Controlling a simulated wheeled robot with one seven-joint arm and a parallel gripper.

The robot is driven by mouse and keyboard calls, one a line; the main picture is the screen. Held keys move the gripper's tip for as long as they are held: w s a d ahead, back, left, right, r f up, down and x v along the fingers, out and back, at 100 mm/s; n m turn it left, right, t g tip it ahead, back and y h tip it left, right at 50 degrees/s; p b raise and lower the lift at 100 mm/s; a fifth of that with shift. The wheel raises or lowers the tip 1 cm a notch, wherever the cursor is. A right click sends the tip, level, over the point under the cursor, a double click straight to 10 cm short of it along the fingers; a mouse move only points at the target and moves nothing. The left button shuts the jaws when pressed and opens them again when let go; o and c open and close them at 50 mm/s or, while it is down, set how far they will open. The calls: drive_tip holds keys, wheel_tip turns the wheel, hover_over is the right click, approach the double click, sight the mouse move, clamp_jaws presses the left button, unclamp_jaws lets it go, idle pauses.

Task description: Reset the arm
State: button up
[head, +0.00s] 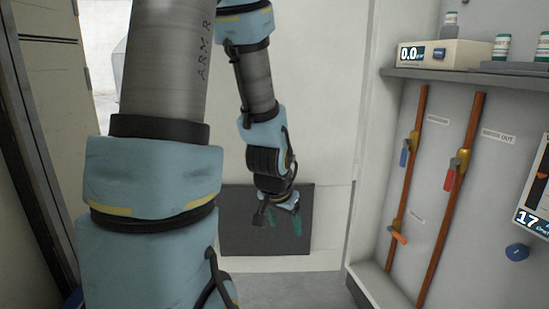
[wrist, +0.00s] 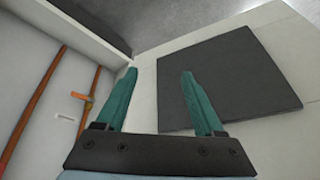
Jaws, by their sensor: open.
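My gripper (head: 284,217) hangs at the end of my blue and grey arm, near the middle of the head view. Its two green fingers are apart with nothing between them, and the wrist view shows the same open, empty gripper (wrist: 158,88). It is in front of a dark square panel (head: 237,239) low on the pale wall. In the wrist view this panel (wrist: 232,75) lies beyond the right finger, with no contact that I can see. My upper arm covers much of the left of the head view.
On the right are copper pipes (head: 408,165) with a red valve handle (head: 450,179), a blue one (head: 404,157) and an orange one (head: 399,238). A shelf (head: 480,77) above holds a meter (head: 442,54) reading 0.0 and small bottles.

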drive_tip(key=s+a+r+n+g+y, duration=0.2)
drive_tip(key=s+a+r+n+g, duration=0.25)
drive_tip(key=a, duration=0.55)
wheel_tip(320, 180, up, 34)
drive_tip(key=s+t+p, duration=0.1)
drive_tip(key=p, duration=3.4)
drive_tip(key=shift+s+d+r+t+p, duration=0.25)
drive_tip(key=shift+d+t+p, duration=0.05)
drive_tip(key=shift+d+t, duration=0.1)
drive_tip(key=shift+n, duration=0.25)
